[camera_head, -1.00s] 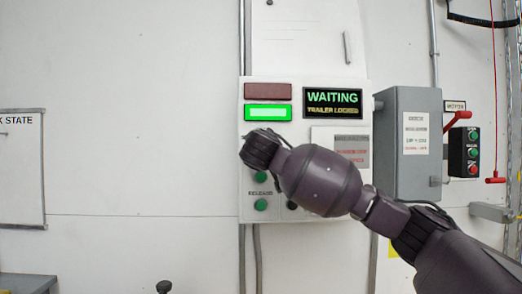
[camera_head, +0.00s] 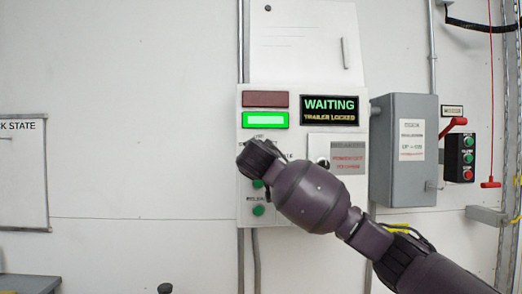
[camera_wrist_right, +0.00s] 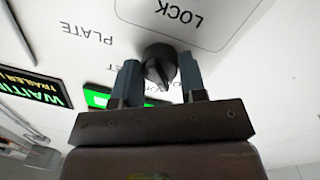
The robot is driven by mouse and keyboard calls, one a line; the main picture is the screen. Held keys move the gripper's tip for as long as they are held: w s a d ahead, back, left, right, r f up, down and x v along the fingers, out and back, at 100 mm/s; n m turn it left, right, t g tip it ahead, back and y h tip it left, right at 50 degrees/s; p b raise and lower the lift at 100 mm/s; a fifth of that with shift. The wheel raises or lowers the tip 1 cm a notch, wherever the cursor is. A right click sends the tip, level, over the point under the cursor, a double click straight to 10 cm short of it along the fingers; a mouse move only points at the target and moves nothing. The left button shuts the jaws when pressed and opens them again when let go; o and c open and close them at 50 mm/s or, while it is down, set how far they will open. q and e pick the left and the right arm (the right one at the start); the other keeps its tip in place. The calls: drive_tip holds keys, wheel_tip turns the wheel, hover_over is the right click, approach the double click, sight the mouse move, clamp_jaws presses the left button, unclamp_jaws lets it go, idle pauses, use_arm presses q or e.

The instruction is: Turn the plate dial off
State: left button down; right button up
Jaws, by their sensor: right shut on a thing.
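The black dial (camera_wrist_right: 160,64) sits on the white panel in the right wrist view, between the two fingers of my right gripper (camera_wrist_right: 160,80), which is shut on it. Its pointed ridge aims roughly toward the gripper's body. The word PLATE stands upside down beside it, and other lettering near it is partly hidden by the fingers. In the head view my right gripper (camera_head: 258,158) is at the control panel (camera_head: 282,218) below the lit green lamp (camera_head: 265,120), and it hides the dial. My left gripper is in neither view.
The display (camera_head: 330,110) reads WAITING, TRAILER LOCKED. A dark red lamp (camera_head: 265,99) is above the green one. Green buttons (camera_head: 258,211) lie below my gripper. A grey box (camera_head: 402,150) with a red lever (camera_head: 452,124) juts out at the right, near my arm.

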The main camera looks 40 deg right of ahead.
drive_tip(key=shift+m+p, duration=0.55)
drive_tip(key=shift+m, duration=0.45)
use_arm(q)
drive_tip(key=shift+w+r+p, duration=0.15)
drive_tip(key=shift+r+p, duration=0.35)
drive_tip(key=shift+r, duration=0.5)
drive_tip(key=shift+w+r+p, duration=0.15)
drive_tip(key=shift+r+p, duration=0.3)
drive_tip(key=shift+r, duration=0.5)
use_arm(e)
drive_tip(key=shift+m+y, duration=0.3)
drive_tip(key=shift+m, duration=2.4)
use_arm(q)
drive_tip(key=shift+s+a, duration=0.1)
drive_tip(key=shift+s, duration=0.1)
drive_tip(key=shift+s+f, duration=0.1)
use_arm(e)
drive_tip(key=o, duration=0.9)
drive_tip(key=shift+s, duration=0.1)
